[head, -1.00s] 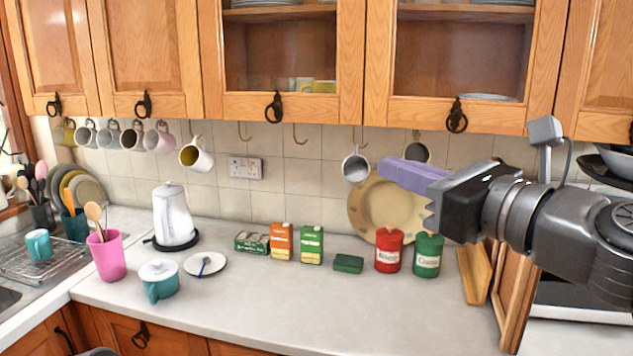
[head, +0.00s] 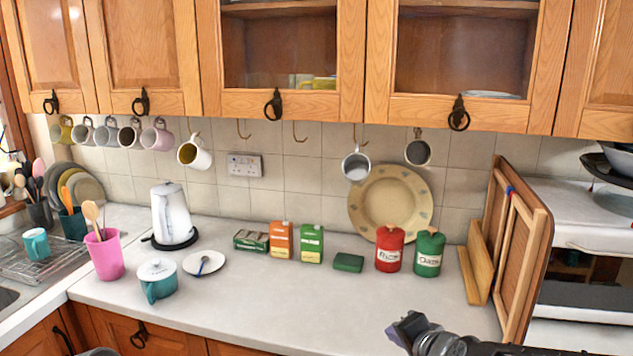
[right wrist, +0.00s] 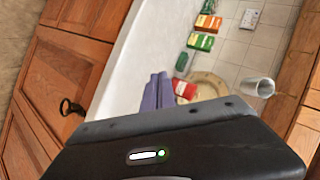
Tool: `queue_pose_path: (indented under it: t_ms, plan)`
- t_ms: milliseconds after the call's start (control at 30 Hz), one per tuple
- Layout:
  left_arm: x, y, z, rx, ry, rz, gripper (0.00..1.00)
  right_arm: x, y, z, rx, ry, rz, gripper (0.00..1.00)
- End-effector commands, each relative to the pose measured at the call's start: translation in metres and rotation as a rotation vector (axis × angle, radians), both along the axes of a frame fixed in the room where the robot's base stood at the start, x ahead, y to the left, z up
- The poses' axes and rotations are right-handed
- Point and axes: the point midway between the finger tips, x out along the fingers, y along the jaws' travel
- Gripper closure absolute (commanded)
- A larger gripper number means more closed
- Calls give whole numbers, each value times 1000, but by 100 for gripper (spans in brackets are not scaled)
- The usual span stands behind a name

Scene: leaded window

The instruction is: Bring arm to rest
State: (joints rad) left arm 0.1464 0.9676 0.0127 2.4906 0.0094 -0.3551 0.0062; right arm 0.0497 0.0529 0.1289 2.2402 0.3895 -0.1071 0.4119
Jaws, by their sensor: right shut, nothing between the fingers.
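My right gripper (head: 408,330) is low at the bottom edge of the head view, right of centre, in front of the counter. Its arm comes in from the bottom right corner. In the right wrist view its two purple fingers (right wrist: 158,92) lie together, with nothing between them. It is apart from the items on the counter. My left gripper is not in view.
The counter (head: 300,310) is bare in front. Behind stand a red canister (head: 390,250), a green canister (head: 429,254) and small boxes. A wooden frame (head: 520,265) leans at the right. Mugs hang below the cupboards.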

Motion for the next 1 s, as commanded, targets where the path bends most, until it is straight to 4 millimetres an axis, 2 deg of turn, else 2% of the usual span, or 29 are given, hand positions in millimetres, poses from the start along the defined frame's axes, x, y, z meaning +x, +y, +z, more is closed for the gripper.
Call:
queue_pose_path:
  t_ms: [33,133,200,267,300,367,400,500,600,700,800,1000]
  plan:
    - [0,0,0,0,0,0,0,-8,6,-46,-88,48,64,100]
    - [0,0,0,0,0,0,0,-33,16,-125,-250,118,213,100]
    - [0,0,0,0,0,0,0,-58,25,-177,-336,169,326,100]
    - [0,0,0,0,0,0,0,-85,33,-219,-388,216,420,100]
    - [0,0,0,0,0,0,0,-105,39,-244,-412,249,482,100]
    - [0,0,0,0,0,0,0,-138,48,-280,-430,300,569,100]
    - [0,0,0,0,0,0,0,-162,54,-301,-431,340,618,100]
    - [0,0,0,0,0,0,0,-220,67,-343,-401,442,710,100]
    - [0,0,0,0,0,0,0,-268,75,-369,-364,537,768,100]
    - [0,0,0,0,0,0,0,-299,79,-385,-336,603,795,100]
    - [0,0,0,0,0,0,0,-312,82,-392,-321,631,807,100]
    - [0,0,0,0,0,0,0,-313,82,-393,-318,636,806,100]
